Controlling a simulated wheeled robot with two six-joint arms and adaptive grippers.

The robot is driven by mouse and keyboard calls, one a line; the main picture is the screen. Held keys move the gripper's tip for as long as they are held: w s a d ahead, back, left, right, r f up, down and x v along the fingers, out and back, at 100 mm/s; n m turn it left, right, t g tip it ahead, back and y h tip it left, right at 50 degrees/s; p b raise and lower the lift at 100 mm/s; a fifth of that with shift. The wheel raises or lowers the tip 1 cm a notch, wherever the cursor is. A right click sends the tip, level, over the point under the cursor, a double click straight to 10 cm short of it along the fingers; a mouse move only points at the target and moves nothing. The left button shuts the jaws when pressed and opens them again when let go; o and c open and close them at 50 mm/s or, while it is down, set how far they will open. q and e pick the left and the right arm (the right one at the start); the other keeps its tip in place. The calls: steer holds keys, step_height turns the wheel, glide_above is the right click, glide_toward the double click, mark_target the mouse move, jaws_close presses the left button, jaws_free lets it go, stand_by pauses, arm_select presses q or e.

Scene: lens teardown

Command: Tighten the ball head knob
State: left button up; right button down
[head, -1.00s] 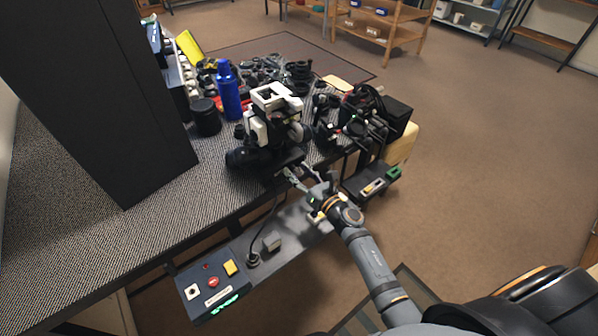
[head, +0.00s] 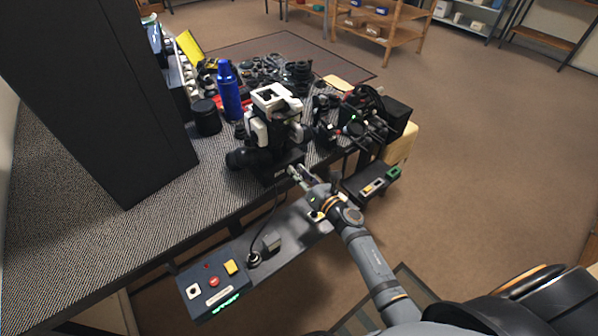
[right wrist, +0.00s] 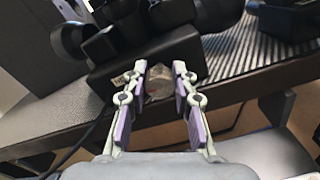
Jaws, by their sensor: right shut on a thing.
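The ball head knob (right wrist: 158,84) is a small greyish-brown round piece on the near side of a black block (right wrist: 112,78). In the right wrist view it sits between the two fingers of my right gripper (right wrist: 161,70), which is shut on it. In the head view my right gripper (head: 297,172) is at the near side of the black-and-white camera assembly (head: 272,125), by the table's front edge. There the knob is too small and covered to make out. My left gripper is not in view.
A blue bottle (head: 229,92) and a black cylinder (head: 205,116) stand behind the assembly. Black gear crowds the table's right end (head: 365,115). A control box (head: 208,290) with buttons sits low at the front. The grey patterned tabletop (head: 150,222) is clear at left.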

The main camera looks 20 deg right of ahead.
steer(key=m+p, duration=0.1)
steer(key=m, duration=0.2)
steer(key=shift+r+m, duration=0.15)
steer(key=shift+m, duration=0.15)
steer(key=m+p, duration=0.2)
steer(key=m, duration=0.2)
steer(key=shift+m+p, duration=0.3)
steer(key=m+p, duration=0.2)
steer(key=m, duration=0.2)
steer(key=shift+m+p, duration=0.75)
steer(key=shift+m, duration=1.05)
steer(key=shift+f+m, duration=0.2)
steer(key=shift+m, duration=0.1)
steer(key=c, duration=1.1)
jaws_free()
steer(key=shift+o, duration=0.2)
